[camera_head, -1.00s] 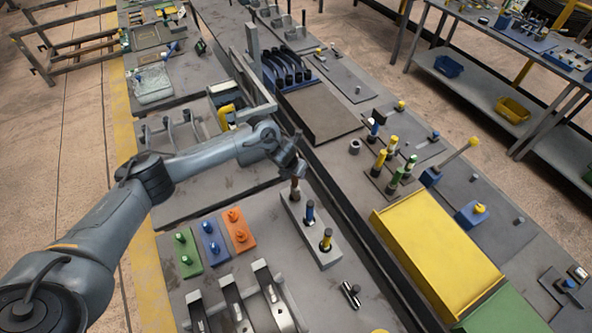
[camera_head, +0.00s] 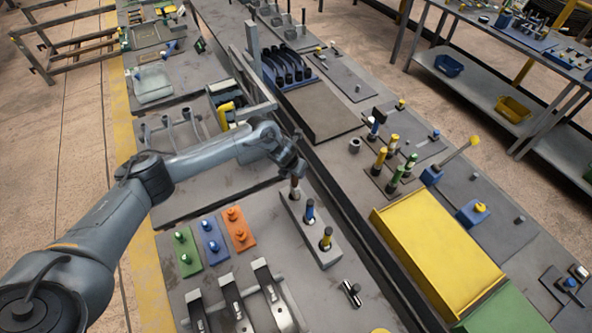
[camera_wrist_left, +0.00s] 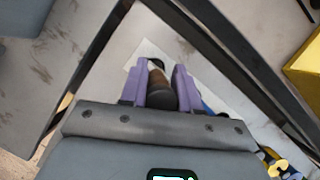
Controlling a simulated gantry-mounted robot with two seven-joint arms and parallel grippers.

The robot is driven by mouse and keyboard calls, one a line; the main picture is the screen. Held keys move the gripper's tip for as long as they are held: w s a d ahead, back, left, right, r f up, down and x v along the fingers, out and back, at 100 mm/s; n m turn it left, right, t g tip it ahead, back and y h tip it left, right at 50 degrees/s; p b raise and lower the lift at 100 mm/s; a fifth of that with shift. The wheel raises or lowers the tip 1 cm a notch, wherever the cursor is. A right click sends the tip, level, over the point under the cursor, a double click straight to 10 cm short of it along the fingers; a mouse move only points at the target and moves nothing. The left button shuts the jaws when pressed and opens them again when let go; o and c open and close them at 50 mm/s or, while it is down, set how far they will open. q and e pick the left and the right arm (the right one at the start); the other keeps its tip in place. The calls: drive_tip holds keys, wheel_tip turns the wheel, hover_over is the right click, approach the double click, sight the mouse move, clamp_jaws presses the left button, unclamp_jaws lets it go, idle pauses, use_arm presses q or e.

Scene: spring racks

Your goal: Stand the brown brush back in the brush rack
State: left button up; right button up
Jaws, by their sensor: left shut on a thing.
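The brown brush (camera_head: 295,182) is held roughly upright at the far end of the pale brush rack (camera_head: 327,255). My left gripper (camera_head: 295,172) is shut on its upper part. In the left wrist view the brown brush (camera_wrist_left: 160,88) sits between the purple fingers of the left gripper (camera_wrist_left: 160,80), with the pale rack (camera_wrist_left: 143,52) behind it. The brush's lower end is at the rack's far end; I cannot tell whether it is in a hole. A blue brush (camera_head: 309,212) and a yellow-banded brush (camera_head: 326,238) stand in the same rack. My right gripper is not in view.
Green (camera_head: 187,252), blue (camera_head: 214,240) and orange (camera_head: 239,229) plates with knobs lie left of the rack. Metal clamps (camera_head: 235,305) and a small dark cylinder (camera_head: 351,292) are nearer. A yellow box (camera_head: 437,255) stands to the right, across a dark rail.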

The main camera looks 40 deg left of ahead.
sight(296, 181)
use_arm(q)
drive_tip(key=shift+f+b, duration=2.7)
drive_tip(key=shift+f, duration=0.5)
drive_tip(key=o, duration=1.6)
drive_tip(key=shift+r, duration=0.2)
drive_tip(key=shift+r+p, duration=2.8)
drive_tip(key=shift+r, duration=0.55)
